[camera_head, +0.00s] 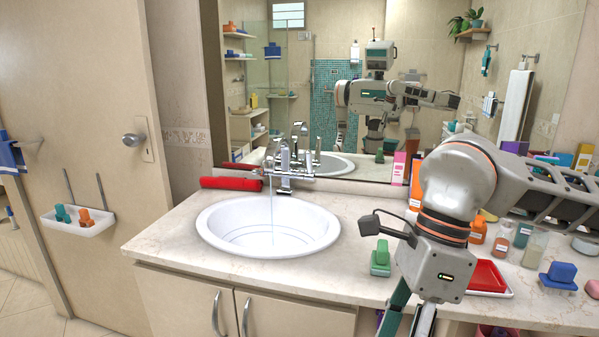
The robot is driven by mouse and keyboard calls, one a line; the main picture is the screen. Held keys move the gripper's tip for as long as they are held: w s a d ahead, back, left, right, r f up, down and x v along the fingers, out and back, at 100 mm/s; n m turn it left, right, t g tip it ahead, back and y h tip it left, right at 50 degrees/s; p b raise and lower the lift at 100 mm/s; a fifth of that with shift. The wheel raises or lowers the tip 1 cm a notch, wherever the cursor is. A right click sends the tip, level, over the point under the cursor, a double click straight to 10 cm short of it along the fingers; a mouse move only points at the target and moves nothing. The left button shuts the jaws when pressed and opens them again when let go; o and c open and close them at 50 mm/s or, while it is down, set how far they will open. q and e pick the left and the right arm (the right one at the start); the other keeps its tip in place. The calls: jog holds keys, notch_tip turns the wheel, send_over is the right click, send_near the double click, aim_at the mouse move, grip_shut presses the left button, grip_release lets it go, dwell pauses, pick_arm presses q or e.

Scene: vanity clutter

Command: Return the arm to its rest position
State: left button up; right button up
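My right arm comes in from the right over the counter, bent at the elbow with its wrist pointing down. My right gripper (409,318) hangs at the bottom edge, in front of the counter's front edge. Its fingertips are cut off by the frame, so I cannot tell whether it is open or holds anything. My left arm and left gripper are not directly in view. The mirror (340,80) reflects my head and an outstretched arm.
A white sink (268,240) has a faucet (288,165) with water running. A red cylinder (231,184) lies behind it. The counter's left is clear.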

jog(key=s+a+f+g+y, duration=0.1)
jog(key=s+a+g+y, duration=0.25)
jog(key=s+a, duration=0.45)
jog(key=w+a+r+m+g+y, duration=0.25)
jog(key=a+r+m+y, duration=0.5)
jog(key=a+y, duration=0.45)
jog(key=w+d+f+m+t+y, duration=0.2)
jog(key=w+m+t, duration=0.4)
jog(key=m+t, duration=0.2)
jog(key=w+d+f+m+t+y, duration=0.1)
jog(key=w+d+m+t+y, duration=0.2)
jog(key=w+m+t, duration=0.35)
jog(key=w+d+f+m+t+h, duration=0.2)
jog(key=d+f+m+t+h, duration=0.35)
jog(key=f+m, duration=0.35)
jog(key=w+d+f+m+t+h, duration=0.3)
jog(key=d+f+m+t+h, duration=0.1)
jog(key=f+m+t+h, duration=0.35)
jog(key=s+d+f+m+g+h, duration=0.2)
jog(key=s+d+f+m, duration=0.1)
jog(key=f, duration=0.7)
jog(key=s+d+f+m+g+h, duration=0.3)
jog(key=s+d+f, duration=0.2)
jog(key=s+f, duration=0.3)
jog(key=s+d+f+m+g+h, duration=0.3)
jog(key=s+d+f, duration=0.1)
jog(key=f, duration=0.7)
jog(key=shift+s+d+f+m, duration=0.35)
jog(key=shift+s, duration=0.4)
